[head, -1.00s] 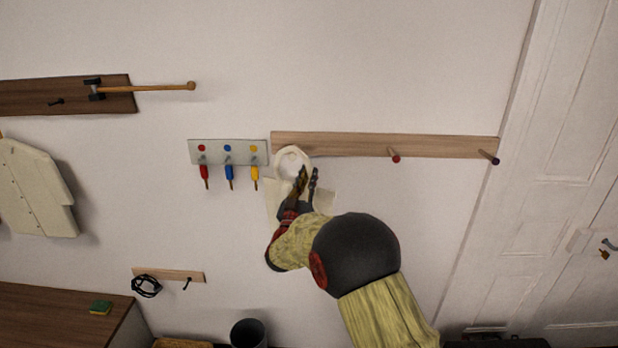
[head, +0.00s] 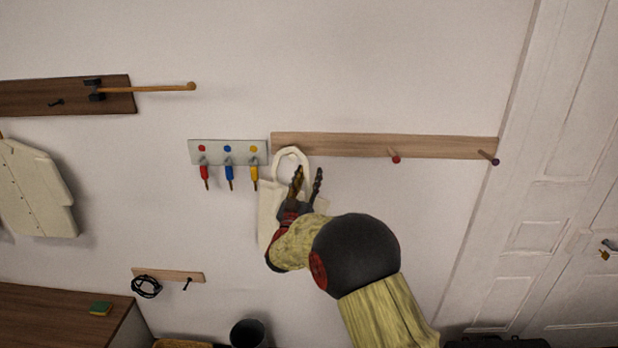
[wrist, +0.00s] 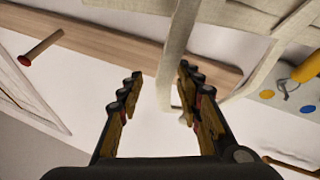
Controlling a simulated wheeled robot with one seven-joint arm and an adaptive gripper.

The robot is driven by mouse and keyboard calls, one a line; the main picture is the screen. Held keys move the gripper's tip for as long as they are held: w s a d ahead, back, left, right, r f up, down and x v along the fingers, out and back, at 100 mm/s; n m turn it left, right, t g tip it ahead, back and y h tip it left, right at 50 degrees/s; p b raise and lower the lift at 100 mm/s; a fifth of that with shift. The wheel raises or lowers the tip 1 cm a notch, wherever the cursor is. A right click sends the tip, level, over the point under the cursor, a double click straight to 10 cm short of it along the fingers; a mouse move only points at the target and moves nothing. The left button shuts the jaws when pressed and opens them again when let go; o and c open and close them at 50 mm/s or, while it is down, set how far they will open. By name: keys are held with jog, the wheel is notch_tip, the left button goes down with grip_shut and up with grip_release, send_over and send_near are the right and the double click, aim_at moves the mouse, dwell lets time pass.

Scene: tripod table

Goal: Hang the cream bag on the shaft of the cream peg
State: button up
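The cream bag (head: 268,212) hangs against the wall below the left end of the light wooden rail (head: 340,145). Its handle loop (head: 291,151) reaches up over the rail, and a cream strap (wrist: 178,50) passes beyond my fingers in the wrist view. My gripper (head: 307,173) is open, its fingers apart just right of the bag; its open fingers (wrist: 158,92) also show in the wrist view. The cream peg cannot be clearly told from the strap, so I cannot tell whether the loop is around its shaft.
A red peg (head: 395,156) and a dark peg (head: 490,157) stick out of the rail farther right. Left of the bag, a grey plate (head: 213,150) holds red, blue and yellow-handled tools. A door (head: 540,200) is at the right.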

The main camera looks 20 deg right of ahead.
jog(key=v, duration=1.2)
jog(key=w+a+f+n+g+y, duration=0.1)
jog(key=a+f+g+y, duration=0.2)
jog(key=f, duration=0.4)
jog(key=w+a+f+n+y, duration=0.1)
jog(key=w+a+f+y, duration=0.15)
jog(key=f+y, duration=0.35)
jog(key=s+a+f+n+g+y, duration=0.2)
jog(key=s+a+f+g+y, duration=0.2)
jog(key=s+a+f+g, duration=0.4)
jog(key=s+d+r+g, duration=0.2)
jog(key=s+d+r, duration=0.1)
jog(key=s, duration=0.6)
jog(key=s+d+r+n+g, duration=0.1)
jog(key=s+d+r, duration=0.15)
jog(key=s, duration=0.75)
jog(key=s+d+r+g, duration=0.2)
jog(key=s+r, duration=0.2)
jog(key=s, duration=0.5)
jog(key=s+d+r+m+t+h, duration=0.1)
jog(key=s+d+r+t, duration=0.1)
jog(key=s+d+r, duration=0.5)
notch_tip(320, 180, up, 4)
jog(key=shift+s+d+f+t, duration=0.2)
jog(key=shift+s+d+t, duration=0.15)
jog(key=shift+s, duration=0.85)
